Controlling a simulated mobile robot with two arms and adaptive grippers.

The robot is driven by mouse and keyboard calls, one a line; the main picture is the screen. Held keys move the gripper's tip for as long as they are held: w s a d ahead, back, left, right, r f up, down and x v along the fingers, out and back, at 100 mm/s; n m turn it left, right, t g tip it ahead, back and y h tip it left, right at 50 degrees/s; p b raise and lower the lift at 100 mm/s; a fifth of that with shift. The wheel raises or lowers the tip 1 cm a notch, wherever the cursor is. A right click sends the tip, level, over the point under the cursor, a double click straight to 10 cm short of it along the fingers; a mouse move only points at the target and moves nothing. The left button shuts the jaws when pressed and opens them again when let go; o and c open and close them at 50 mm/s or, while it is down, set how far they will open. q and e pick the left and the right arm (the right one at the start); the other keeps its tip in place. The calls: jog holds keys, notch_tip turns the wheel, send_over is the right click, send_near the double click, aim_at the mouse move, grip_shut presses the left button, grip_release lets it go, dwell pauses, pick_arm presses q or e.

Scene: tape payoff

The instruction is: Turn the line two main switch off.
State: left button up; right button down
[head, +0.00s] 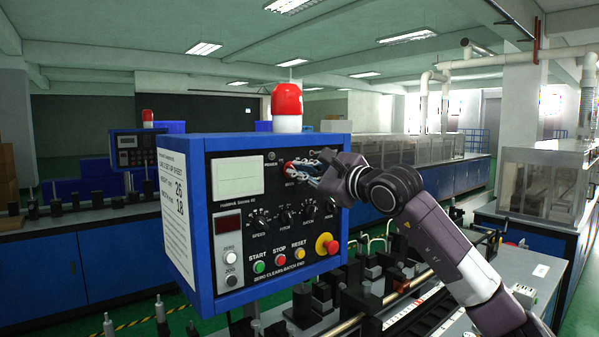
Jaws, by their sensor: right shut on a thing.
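A blue control box (175,215) with a black front panel stands close in front of me. My right gripper (299,168) reaches in from the right to the panel's upper right. It is shut on a small red switch (289,167), taken to be the main switch. The gripper's fingers hide most of the switch, so its position cannot be told. The small label below it is too blurred to read, and I cannot tell a line number on the box. My left gripper is not in view.
The panel also has a row of black knobs (285,216), start, stop and reset buttons, and a red emergency button (326,244) below the gripper. A red-and-white beacon (287,107) tops the box. A second blue control box (133,150) stands behind left. Machine parts fill the bench below.

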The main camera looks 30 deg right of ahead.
dwell(0.3)
jog(key=c, duration=2)
grip_release()
jog(key=shift+c, duration=0.2)
jog(key=s, duration=1.2)
jog(key=shift+d, duration=0.45)
